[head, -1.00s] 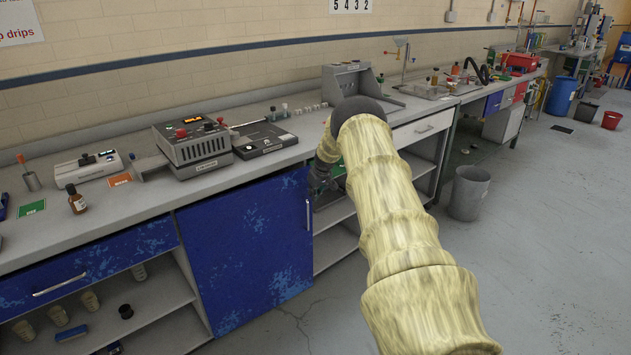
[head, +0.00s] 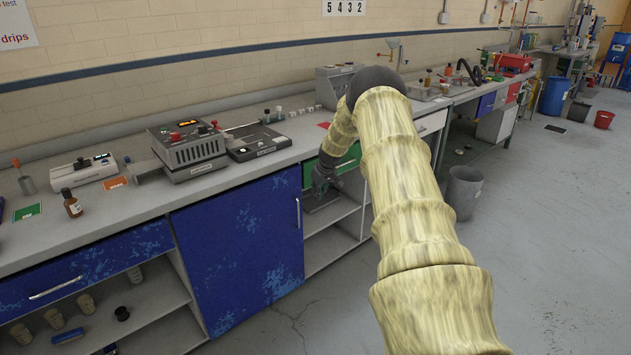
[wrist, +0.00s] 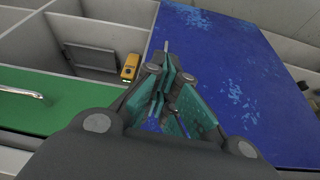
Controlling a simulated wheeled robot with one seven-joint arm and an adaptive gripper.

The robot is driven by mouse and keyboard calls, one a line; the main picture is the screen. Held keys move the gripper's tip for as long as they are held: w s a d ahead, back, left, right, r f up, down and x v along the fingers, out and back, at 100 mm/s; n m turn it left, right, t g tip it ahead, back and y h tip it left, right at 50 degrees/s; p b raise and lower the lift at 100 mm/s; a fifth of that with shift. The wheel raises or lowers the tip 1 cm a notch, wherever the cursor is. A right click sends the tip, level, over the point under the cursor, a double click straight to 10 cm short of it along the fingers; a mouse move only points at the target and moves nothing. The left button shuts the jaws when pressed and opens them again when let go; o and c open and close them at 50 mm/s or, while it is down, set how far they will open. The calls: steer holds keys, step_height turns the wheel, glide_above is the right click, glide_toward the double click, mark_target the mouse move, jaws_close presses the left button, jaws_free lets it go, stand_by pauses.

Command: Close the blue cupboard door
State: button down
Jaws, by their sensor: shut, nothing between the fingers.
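The blue cupboard door (head: 240,250) is under the bench in the head view, scuffed with pale patches, with a vertical silver handle (head: 298,213) at its right edge. It looks roughly in line with the bench front; I cannot tell if a gap remains. In the wrist view the blue door (wrist: 250,75) fills the right side as a large tilted panel. My gripper (head: 322,185) is just right of the door's upper right edge, low by the open shelves. In the wrist view my gripper (wrist: 168,75) has its teal-padded fingers together and empty; contact with the door is unclear.
A green drawer front (head: 340,165) is behind my arm, and it shows in the wrist view (wrist: 60,98). A yellow device (wrist: 131,66) is near grey partitions. Open shelves (head: 330,235) are right of the door.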

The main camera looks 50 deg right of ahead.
steer(key=v, duration=0.4)
steer(key=shift+a+r, duration=0.15)
steer(key=shift+r, duration=0.2)
steer(key=shift+f, duration=0.1)
